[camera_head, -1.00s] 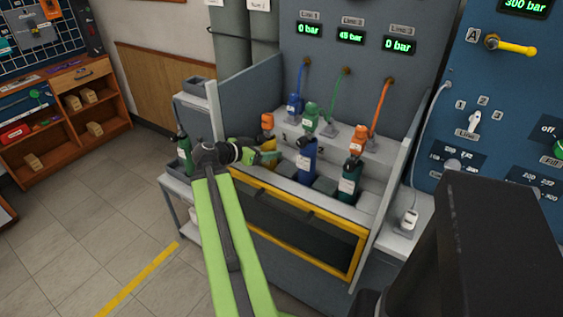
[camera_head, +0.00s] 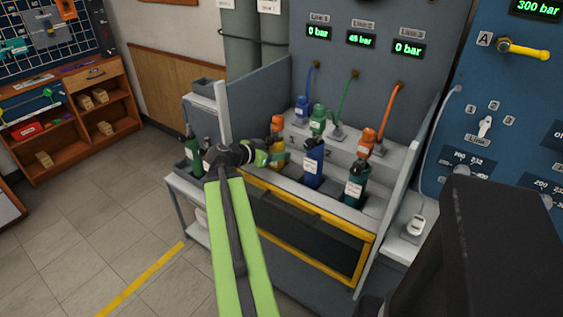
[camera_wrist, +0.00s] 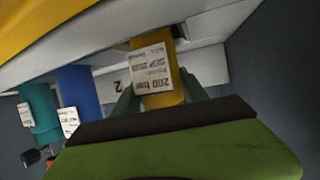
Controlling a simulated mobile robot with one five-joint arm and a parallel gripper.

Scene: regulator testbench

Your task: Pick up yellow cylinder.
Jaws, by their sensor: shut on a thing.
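The yellow cylinder (camera_head: 280,156) has an orange top and stands upright at the left of the bench's row of cylinders. Its yellow body and white "200 bar" label also show in the wrist view (camera_wrist: 168,82). My gripper (camera_head: 268,157) reaches it from the left and is shut on its body. In the wrist view the green fingers (camera_wrist: 162,95) lie on both sides of the cylinder. The fingertips are partly hidden by the cylinder, and I cannot tell whether its base touches the bench.
A blue cylinder (camera_head: 313,163) and a dark green cylinder (camera_head: 355,184) stand to the right. The bench has side walls and a yellow-framed front (camera_head: 310,229). Another green cylinder (camera_head: 191,152) stands on a side cart at left. Floor is clear at left.

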